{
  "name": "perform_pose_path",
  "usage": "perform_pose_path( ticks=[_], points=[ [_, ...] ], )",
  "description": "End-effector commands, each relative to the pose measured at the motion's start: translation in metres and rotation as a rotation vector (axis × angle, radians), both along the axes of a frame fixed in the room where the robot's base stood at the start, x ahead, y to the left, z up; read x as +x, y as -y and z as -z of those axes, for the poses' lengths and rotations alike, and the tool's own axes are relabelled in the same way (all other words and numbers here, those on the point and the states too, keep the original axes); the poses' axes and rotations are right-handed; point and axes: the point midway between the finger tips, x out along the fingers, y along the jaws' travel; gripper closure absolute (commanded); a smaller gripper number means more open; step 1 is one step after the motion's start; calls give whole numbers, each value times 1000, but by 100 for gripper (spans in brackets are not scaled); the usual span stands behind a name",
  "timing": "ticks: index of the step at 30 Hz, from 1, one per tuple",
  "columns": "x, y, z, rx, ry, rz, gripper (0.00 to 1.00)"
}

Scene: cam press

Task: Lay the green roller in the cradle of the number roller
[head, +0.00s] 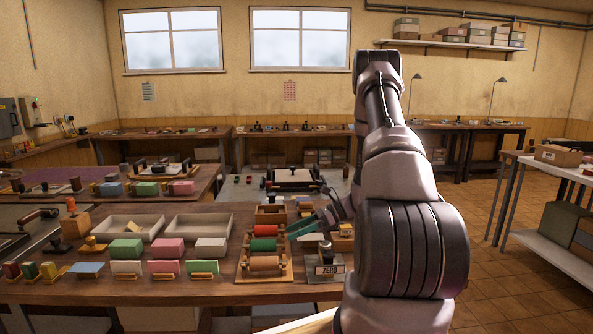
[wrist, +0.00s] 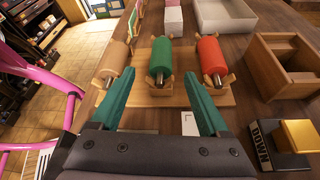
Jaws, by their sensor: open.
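The green roller (head: 263,245) lies in wooden supports on a board (head: 243,272), between a red roller (head: 266,230) and a tan roller (head: 264,263). In the wrist view the green roller (wrist: 161,55) stands in the middle, with the tan one (wrist: 117,58) to its left and the red one (wrist: 209,55) to its right. My gripper (wrist: 160,74) is open and empty, its teal fingers spread to either side of the green roller's near end. I cannot tell from the picture whether they reach down to its level. No support is visibly marked as the number roller's cradle.
A block marked ZERO (head: 330,269) stands right of the board. A block marked DOWN (wrist: 269,145) and an open wooden box (wrist: 284,62) are at right in the wrist view. Pale trays (head: 197,228) and coloured blocks (head: 167,249) fill the bench to the left.

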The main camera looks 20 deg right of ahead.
Motion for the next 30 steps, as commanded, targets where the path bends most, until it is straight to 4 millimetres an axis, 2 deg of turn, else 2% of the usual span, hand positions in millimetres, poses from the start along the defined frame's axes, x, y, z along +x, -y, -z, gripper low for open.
perform_pose_path(
  ticks=[5, 11, 15, 21, 30],
  points=[
    [-4, -14, -48, -101, 98, -122, 21],
    [-27, -37, -129, -314, 290, -354, 21],
    [-52, -51, -178, -470, 430, -504, 21],
    [-92, -64, -239, -704, 644, -692, 21],
    [-157, -70, -313, -1073, 986, -904, 21]
  ],
)
